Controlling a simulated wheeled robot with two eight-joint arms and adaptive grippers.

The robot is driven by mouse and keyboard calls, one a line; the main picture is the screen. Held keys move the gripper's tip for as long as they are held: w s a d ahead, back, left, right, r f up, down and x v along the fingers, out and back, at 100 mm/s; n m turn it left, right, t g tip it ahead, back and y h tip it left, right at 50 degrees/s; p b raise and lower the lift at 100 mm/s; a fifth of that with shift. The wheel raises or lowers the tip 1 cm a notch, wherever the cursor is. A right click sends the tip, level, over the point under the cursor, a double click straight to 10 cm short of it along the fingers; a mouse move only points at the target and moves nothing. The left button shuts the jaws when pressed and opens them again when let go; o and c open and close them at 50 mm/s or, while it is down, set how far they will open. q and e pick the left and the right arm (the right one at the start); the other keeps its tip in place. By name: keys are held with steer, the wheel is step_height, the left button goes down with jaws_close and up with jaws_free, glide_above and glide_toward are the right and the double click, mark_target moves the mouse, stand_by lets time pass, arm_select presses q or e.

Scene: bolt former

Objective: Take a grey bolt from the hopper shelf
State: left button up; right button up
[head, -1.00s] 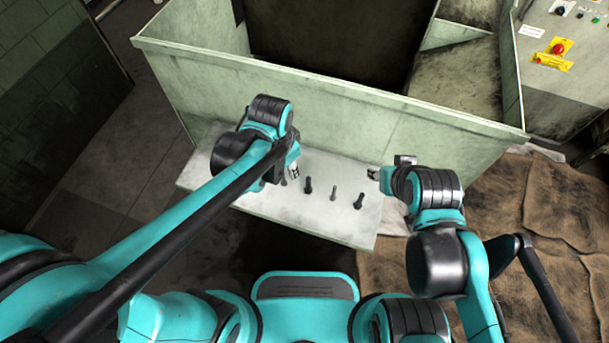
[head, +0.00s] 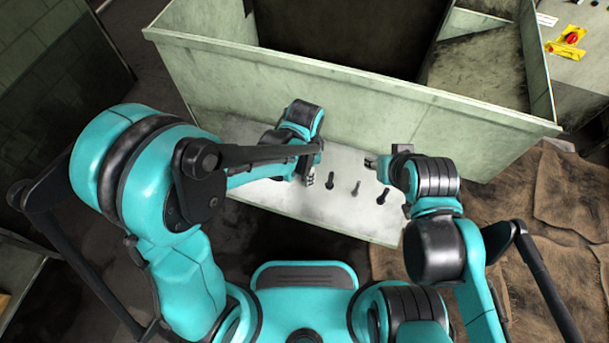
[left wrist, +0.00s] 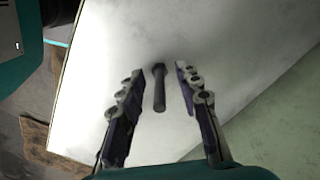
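The pale hopper shelf (head: 270,198) carries a row of upright-looking bolts in the head view. A dark bolt (head: 329,181), a lighter grey bolt (head: 356,188) and another dark bolt (head: 383,196) show there. My left gripper (head: 310,178) is over the shelf, left of these three. In the left wrist view my left gripper (left wrist: 161,98) is open, with a grey bolt (left wrist: 159,88) between its fingers, apparently not touching either. That bolt is hidden in the head view. My right gripper (head: 371,163) is over the shelf's right part; its finger opening is too small to judge.
The pale green hopper wall (head: 350,95) rises directly behind the shelf. Brown sacking (head: 490,240) lies at the right. A control panel with a red button (head: 571,37) stands at the upper right. The shelf's left part is clear.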

arm_select(q)
steer(key=shift+f, duration=0.1)
jaws_close()
